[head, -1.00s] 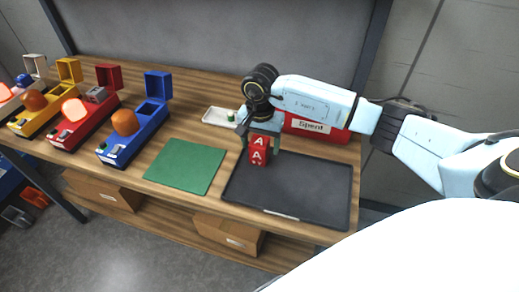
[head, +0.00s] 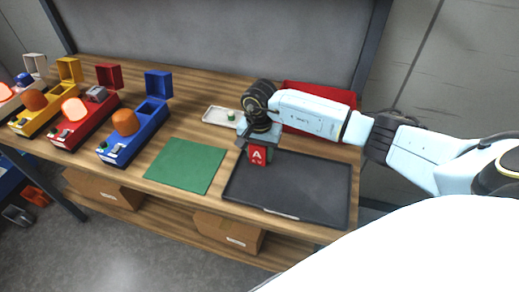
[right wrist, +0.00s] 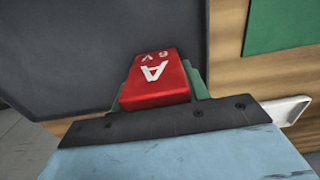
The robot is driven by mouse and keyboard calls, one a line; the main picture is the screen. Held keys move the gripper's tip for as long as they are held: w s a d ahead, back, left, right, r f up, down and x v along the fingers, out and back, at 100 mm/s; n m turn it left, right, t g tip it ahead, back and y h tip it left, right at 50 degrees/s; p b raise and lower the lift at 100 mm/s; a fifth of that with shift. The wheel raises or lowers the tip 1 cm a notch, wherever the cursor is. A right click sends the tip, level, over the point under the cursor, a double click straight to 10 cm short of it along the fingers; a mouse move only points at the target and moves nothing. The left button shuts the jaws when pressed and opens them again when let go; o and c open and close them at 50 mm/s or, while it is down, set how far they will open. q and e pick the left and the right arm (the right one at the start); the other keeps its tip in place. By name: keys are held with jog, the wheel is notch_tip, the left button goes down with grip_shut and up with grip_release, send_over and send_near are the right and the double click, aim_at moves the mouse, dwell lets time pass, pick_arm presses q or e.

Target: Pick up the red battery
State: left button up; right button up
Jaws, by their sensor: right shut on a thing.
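The red battery (head: 257,157), a block marked with a white "A", is at the back left part of the black tray (head: 310,192) in the head view. My right gripper (head: 260,149) is over it from above and shut on it, covering its upper part. In the right wrist view the battery (right wrist: 155,80) sits between the fingers, with its lettered face showing. I cannot tell whether its bottom touches the tray. My left gripper is not in view.
A green mat (head: 186,166) lies left of the tray. A small white dish (head: 220,115) with a green item is behind. A red bin (head: 315,97) stands at the back right, partly behind my arm. Several coloured lamp boxes, such as the blue one (head: 135,135), line the left side.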

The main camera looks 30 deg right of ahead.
jog(key=shift+w+r, duration=0.1)
jog(key=shift+r, duration=0.05)
notch_tip(320, 180, up, 9)
jog(key=shift+r, duration=0.4)
jog(key=shift+a+b, duration=0.1)
jog(key=shift+b, duration=0.2)
dwell(0.7)
